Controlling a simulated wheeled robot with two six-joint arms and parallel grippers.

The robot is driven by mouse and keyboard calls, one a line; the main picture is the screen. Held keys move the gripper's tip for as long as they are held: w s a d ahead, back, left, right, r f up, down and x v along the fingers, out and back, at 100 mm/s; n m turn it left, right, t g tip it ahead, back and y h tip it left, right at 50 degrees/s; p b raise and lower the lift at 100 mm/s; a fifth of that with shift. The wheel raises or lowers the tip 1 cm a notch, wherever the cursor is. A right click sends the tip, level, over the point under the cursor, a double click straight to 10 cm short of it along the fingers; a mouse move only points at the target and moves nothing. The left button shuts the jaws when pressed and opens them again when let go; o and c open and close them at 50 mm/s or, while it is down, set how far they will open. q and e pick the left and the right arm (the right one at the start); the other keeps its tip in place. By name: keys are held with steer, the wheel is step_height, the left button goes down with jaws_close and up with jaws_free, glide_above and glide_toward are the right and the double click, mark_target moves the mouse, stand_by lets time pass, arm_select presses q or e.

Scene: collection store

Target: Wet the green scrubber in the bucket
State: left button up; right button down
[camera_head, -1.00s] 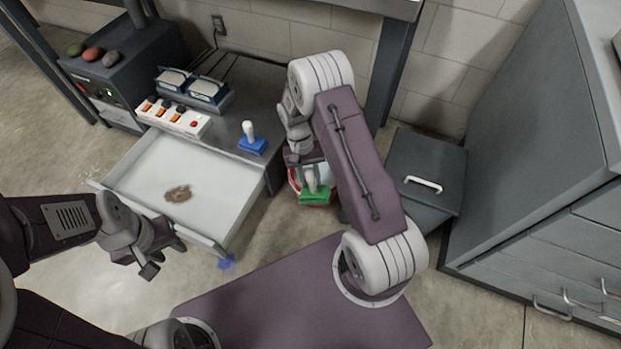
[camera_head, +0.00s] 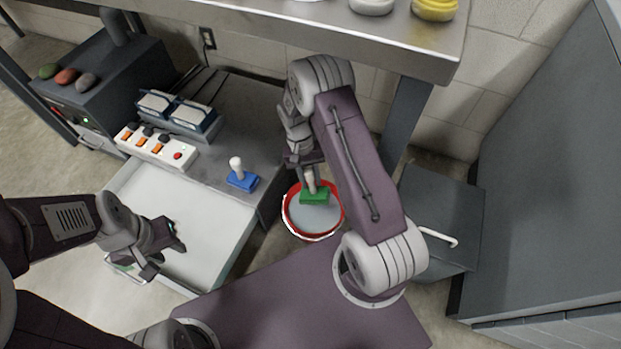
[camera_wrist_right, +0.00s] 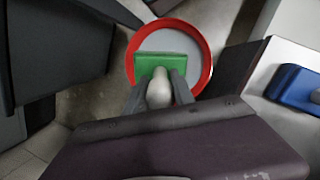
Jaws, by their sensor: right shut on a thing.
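The green scrubber (camera_head: 314,197) has a pale upright handle. My right gripper (camera_head: 309,178) is shut on that handle. In the right wrist view, the scrubber (camera_wrist_right: 165,67) shows beyond my right gripper's fingers (camera_wrist_right: 159,92), with the pale knob between them. The bucket (camera_head: 314,236) has a red rim and greyish water inside; it stands on the floor. The scrubber is over the bucket's opening, toward its far side. I cannot tell whether it touches the water. The bucket's rim also shows in the right wrist view (camera_wrist_right: 205,62). My left gripper (camera_head: 163,257) is over the open drawer, its fingers apart, seemingly empty.
A blue scrubber (camera_head: 242,180) stands on the grey bench near its front corner. The open white drawer (camera_head: 190,215) is left of the bucket. A white switch strip (camera_head: 157,146) lies behind it. A grey lidded bin (camera_head: 440,205) stands right of the bucket.

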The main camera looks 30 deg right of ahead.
mark_target(310, 193)
step_height(310, 193, down, 8)
steer(key=b, duration=0.4)
steer(key=shift+f+b, duration=0.2)
steer(key=shift+b, duration=0.1)
steer(key=shift+f+b, duration=0.35)
steer(key=shift+f, duration=0.5)
steer(key=shift+r, duration=0.1)
